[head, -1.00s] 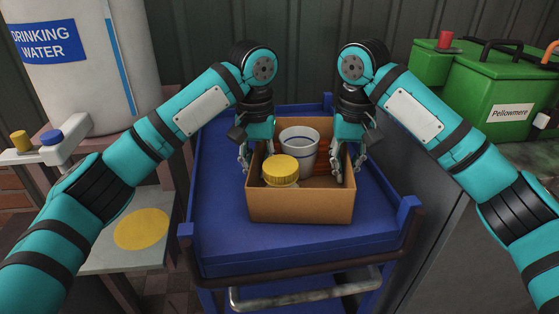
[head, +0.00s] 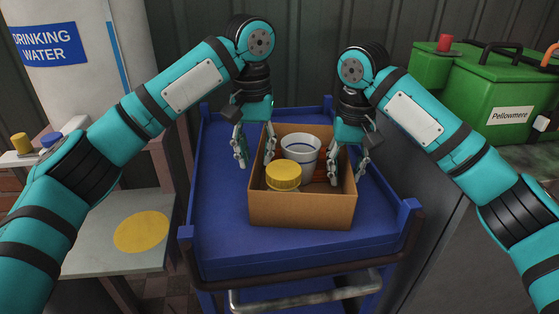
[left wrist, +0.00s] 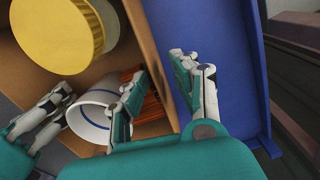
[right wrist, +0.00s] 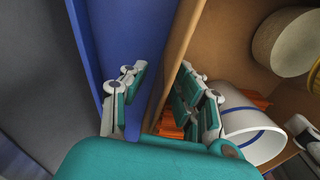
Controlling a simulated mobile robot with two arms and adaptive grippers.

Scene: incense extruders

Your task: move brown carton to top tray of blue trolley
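The brown carton (head: 300,211) sits on the top tray (head: 222,232) of the blue trolley, near its middle. It holds a white cup with a blue band (head: 301,150), a yellow-lidded jar (head: 284,176) and something orange-red (left wrist: 150,101), partly hidden. My left gripper (head: 255,158) is open astride the carton's left wall, one finger inside and one outside. The left wrist view shows a gap between those fingers and the wall (left wrist: 158,62). My right gripper (head: 348,170) is open astride the right wall, which also shows between its fingers in the right wrist view (right wrist: 172,73).
A side table with a yellow disc (head: 142,232) stands at the left, below a drinking-water tank (head: 85,75). A green container (head: 490,95) stands at the right. The trolley's handle (head: 305,290) is in front. Bare tray surface surrounds the carton.

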